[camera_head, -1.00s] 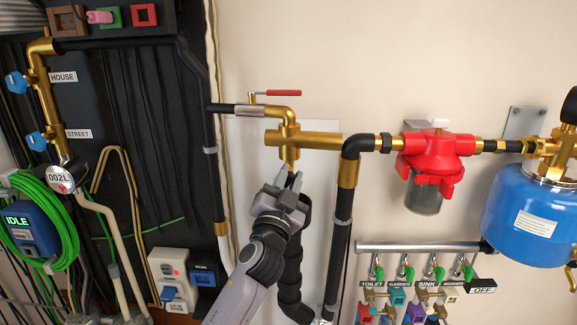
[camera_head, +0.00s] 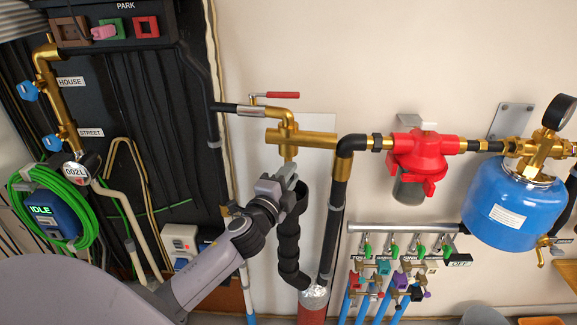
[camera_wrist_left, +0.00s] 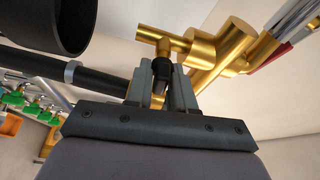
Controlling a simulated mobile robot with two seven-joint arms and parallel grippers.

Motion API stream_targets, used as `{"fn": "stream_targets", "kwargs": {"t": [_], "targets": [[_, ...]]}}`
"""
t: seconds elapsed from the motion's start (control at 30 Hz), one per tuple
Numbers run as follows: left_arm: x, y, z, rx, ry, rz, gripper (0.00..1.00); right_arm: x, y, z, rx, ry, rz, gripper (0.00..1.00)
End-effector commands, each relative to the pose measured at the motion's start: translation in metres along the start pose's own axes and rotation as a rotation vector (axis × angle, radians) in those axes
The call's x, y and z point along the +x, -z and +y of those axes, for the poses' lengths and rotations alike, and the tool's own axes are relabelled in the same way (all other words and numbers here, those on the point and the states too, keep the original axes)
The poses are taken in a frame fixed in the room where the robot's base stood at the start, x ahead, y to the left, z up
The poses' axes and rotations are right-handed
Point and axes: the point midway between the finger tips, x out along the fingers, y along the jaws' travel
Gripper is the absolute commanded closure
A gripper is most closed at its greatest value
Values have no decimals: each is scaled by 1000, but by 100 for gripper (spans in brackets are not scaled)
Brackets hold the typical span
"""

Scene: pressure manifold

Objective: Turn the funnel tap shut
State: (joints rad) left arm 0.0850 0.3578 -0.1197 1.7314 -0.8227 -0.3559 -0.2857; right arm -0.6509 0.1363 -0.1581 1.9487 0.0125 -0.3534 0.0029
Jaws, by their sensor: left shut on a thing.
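The funnel tap is a small brass tap (camera_wrist_left: 172,42) under the thick brass pipe, with a dark handle (camera_wrist_left: 162,72) pointing towards my gripper in the left wrist view. In the head view its brass stem (camera_head: 289,153) shows just above my left gripper (camera_head: 287,172). My left gripper (camera_wrist_left: 162,88) is shut on the dark handle, with a finger on each side of it. The black funnel (camera_head: 290,205) with its ribbed hose is just behind and right of the gripper; its round mouth (camera_wrist_left: 62,22) shows at upper left in the wrist view. My right gripper is not in view.
A red lever valve (camera_head: 283,95) sits above the thick brass pipe (camera_head: 310,139). A black vertical pipe (camera_head: 334,220) stands close on the right. A red filter (camera_head: 418,160) and a blue tank (camera_head: 510,208) are farther right. Green-handled valves (camera_head: 393,250) line a lower manifold.

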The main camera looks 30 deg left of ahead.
Motion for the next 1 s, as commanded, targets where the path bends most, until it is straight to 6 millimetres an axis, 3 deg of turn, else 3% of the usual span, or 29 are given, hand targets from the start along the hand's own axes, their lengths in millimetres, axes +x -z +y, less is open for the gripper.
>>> {"fn": "stream_targets", "kwargs": {"t": [0.3,0.87,0.9,0.93,1.0], "targets": [[1,0,-1,123,-46,-1,100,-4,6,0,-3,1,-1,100],[1,-1,-1,148,-58,-2,100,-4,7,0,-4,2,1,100],[1,-1,-1,148,-58,-2,70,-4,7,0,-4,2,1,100],[1,-1,-1,148,-58,-2,61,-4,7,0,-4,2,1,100],[1,-1,0,147,-58,-2,61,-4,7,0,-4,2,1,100]]}}
